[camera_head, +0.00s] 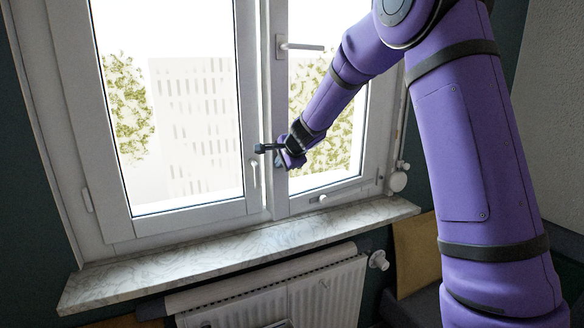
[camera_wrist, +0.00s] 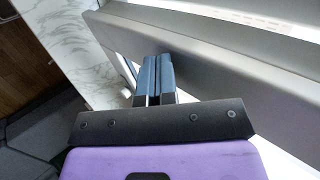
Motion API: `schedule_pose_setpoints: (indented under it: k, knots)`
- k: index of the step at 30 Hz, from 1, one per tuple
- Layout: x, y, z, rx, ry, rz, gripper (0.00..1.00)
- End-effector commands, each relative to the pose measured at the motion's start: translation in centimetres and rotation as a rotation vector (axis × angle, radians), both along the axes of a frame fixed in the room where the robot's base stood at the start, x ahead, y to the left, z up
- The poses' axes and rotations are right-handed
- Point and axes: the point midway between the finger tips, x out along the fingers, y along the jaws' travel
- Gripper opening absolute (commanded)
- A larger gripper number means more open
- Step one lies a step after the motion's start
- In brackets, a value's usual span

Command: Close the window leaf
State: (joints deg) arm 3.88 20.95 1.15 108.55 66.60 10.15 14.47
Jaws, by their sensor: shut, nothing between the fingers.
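The white window has a left leaf (camera_head: 188,211) and a right leaf (camera_head: 275,120), both glazed, above a marble sill. A lever handle (camera_head: 285,46) is on the right leaf, and a smaller handle (camera_head: 254,173) is low on the left one. My gripper (camera_head: 259,148) is at the meeting stiles, in front of the lower middle of the window. In the wrist view its two dark blue fingers (camera_wrist: 155,62) are side by side, shut and empty, with their tips at a pale frame member (camera_wrist: 205,70). I cannot tell if they touch it, or how far a leaf stands open.
The marble sill (camera_head: 180,262) runs below the window and looks bare. A white radiator (camera_head: 330,293) is under it. A cushion (camera_head: 416,250) and dark seat are at the lower right. My purple arm covers part of the right leaf.

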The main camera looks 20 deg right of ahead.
Motion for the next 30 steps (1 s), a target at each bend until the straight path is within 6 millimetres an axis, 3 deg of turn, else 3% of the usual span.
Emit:
schedule_pose_setpoints:
  k: [6, 15, 30]
  knots:
    - [3.3, 0.8, -0.1, -0.003, 0.000, -0.037, 0.00]
    - [6.7, 1.1, 0.0, -0.001, 0.000, -0.036, 0.00]
    - [8.9, 1.2, 0.2, -0.002, -0.006, -0.040, 0.00]
